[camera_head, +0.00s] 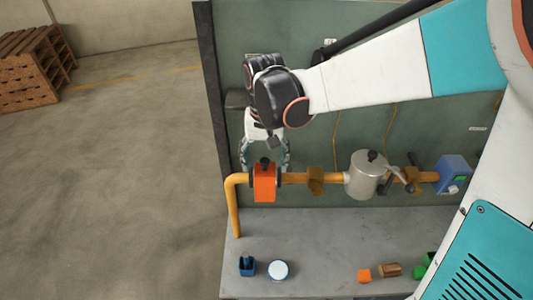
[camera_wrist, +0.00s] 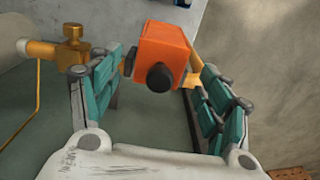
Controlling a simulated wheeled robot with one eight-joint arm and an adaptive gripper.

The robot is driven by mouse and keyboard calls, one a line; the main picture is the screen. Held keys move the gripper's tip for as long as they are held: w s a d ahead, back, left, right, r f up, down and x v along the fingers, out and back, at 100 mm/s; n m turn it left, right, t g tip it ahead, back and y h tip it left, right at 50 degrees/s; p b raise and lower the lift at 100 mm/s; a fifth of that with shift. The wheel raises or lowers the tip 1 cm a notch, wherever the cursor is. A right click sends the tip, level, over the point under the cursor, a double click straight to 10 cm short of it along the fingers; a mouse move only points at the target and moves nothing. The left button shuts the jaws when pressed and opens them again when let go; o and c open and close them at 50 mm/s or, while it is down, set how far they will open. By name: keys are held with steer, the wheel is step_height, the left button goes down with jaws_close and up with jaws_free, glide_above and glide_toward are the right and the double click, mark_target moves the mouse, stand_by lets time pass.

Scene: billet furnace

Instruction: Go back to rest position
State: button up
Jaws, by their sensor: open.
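My gripper (camera_head: 266,157) is open, its teal-padded fingers spread on either side of an orange block-shaped fitting (camera_head: 265,183) with a black knob on the yellow pipe. In the wrist view the gripper (camera_wrist: 160,100) is open too, with the orange fitting (camera_wrist: 163,48) and its black knob between and beyond the fingers. I cannot tell whether a finger touches it. My arm reaches in from the upper right in the head view.
A yellow pipe (camera_head: 234,210) runs along a green panel (camera_head: 345,140), with a silver pot-like vessel (camera_head: 362,178) and a blue box (camera_head: 453,172) on it. A grey table (camera_head: 320,247) below bears small items. Wooden crates (camera_head: 32,75) stand far left; open floor lies left.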

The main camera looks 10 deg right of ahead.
steer(key=r, duration=0.8)
steer(key=shift+s+r, duration=0.25)
steer(key=shift+r, duration=0.1)
steer(key=s+d+f+n+t+b, duration=0.1)
steer(key=s+d+f+t+b, duration=0.2)
steer(key=f+b, duration=0.8)
steer(key=s+d+f+n+t+b, duration=0.1)
steer(key=s+d+f+t+b, duration=0.3)
steer(key=s+d+f+b, duration=0.3)
steer(key=s+f+b, duration=0.4)
steer(key=f, duration=0.1)
steer(key=shift+d+f+b, duration=0.15)
steer(key=shift+b, duration=0.15)
